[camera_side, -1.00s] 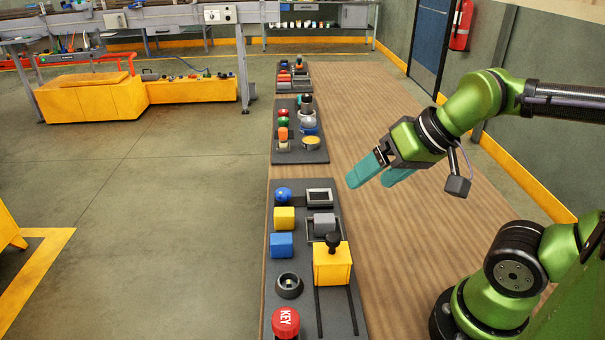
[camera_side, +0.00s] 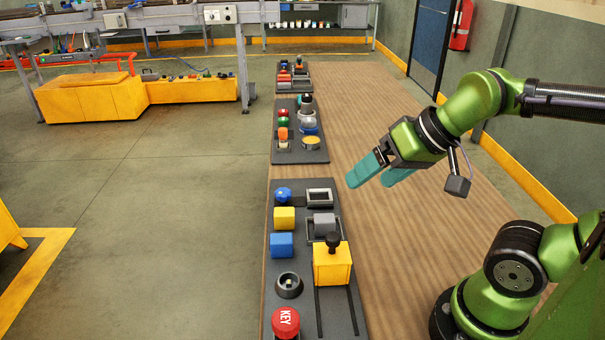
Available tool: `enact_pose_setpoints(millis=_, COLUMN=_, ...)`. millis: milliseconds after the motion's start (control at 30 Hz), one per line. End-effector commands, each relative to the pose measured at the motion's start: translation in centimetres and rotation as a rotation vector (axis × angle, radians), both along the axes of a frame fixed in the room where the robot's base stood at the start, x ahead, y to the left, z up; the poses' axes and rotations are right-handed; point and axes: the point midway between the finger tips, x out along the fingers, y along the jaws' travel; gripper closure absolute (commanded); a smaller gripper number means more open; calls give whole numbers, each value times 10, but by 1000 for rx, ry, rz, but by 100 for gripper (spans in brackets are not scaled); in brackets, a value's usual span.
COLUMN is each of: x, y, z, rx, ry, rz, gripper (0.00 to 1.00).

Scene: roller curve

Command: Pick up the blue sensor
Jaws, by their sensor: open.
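My gripper (camera_side: 367,175) has teal fingers, is open and empty, and hangs above the wooden table to the right of the near dark board. On that board are a blue block (camera_side: 281,245) and a small round blue piece (camera_side: 283,194) near its far-left corner. Another blue piece (camera_side: 309,128) sits on the middle board. I cannot tell from this view which of them is the blue sensor. My gripper is apart from all of them.
The wooden table (camera_side: 390,230) is clear on the right.

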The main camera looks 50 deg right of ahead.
Motion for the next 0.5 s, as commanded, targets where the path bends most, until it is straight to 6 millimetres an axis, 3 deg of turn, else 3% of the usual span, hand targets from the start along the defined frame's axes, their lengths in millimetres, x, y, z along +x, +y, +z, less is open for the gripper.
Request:
enact_pose_setpoints(millis=167, x=8, y=7, z=-13, rx=-1, ry=70, rz=30, gripper=17)
enact_pose_setpoints(millis=267, x=27, y=14, z=-18, rx=-11, ry=142, rz=58, gripper=17)
enact_pose_setpoints(millis=500, x=93, y=35, z=-34, rx=-25, ry=383, rz=17, gripper=17)
